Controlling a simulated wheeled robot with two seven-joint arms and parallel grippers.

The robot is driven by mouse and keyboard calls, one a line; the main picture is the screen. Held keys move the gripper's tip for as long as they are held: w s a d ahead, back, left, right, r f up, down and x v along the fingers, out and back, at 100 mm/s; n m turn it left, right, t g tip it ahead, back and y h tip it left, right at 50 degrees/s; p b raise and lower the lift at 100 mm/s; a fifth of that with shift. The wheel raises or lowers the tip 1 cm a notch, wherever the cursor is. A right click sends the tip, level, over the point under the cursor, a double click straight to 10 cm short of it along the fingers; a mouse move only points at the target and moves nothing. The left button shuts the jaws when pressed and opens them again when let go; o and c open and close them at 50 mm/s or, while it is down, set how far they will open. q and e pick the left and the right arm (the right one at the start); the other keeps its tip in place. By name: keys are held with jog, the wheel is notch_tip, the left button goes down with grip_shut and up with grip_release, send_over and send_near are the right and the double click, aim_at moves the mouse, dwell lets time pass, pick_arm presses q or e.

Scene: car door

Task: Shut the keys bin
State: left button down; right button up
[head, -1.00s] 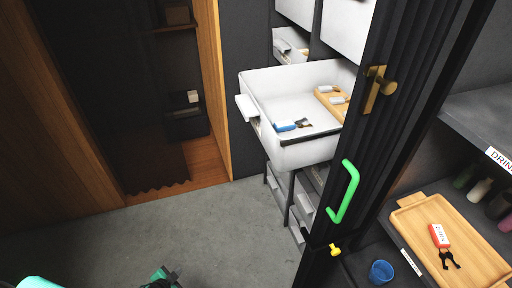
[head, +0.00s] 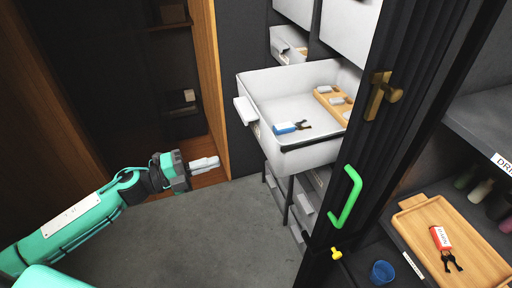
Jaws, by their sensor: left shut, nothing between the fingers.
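The open white bin (head: 300,152) sticks out from a rack of white bins, with a white handle (head: 245,110) on its left front face. Inside lie a blue-tagged key (head: 286,127) and a wooden tray (head: 325,103) with several white-tagged keys. I cannot read a label on the bin. My left gripper (head: 214,162) is shut and empty, pointing right, below and to the left of the bin's handle and apart from it. My right gripper is not in view.
A dark door panel (head: 392,135) with a green handle (head: 346,196) stands right of the bin and hides part of it. A shelf on the right holds a wooden tray (head: 465,228) with a red-tagged key. Grey floor (head: 230,235) below is clear.

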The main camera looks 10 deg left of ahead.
aim_at(268, 146)
pick_arm(q)
jog(key=p+x, duration=0.5)
jog(key=x, duration=0.7)
jog(key=shift+p, duration=0.4)
jog(key=shift+w+d, duration=0.25)
jog(key=shift+d, duration=0.1)
jog(key=shift+w+d, duration=0.25)
jog(key=shift+d, duration=0.15)
jog(key=x, duration=0.3)
jog(key=p+x, duration=0.1)
jog(key=x, duration=0.3)
jog(key=f+x, duration=0.1)
jog(key=x, duration=0.3)
jog(key=shift+w+d+r+p, duration=0.1)
jog(key=shift+d+r+p, duration=0.1)
jog(key=shift+p, duration=0.15)
jog(key=b+x, duration=0.1)
jog(key=x, duration=0.3)
jog(key=f+x, duration=0.1)
jog(key=x, duration=0.4)
jog(key=b+x, duration=0.1)
jog(key=x, duration=0.4)
jog(key=shift+d+f+b, duration=0.1)
jog(key=shift+f+b, duration=0.2)
jog(key=shift+b, duration=0.05)
jog(key=shift+w+d+r, duration=0.1)
jog(key=shift+w+d, duration=0.25)
jog(key=shift+d, duration=0.1)
jog(key=shift+r, duration=0.25)
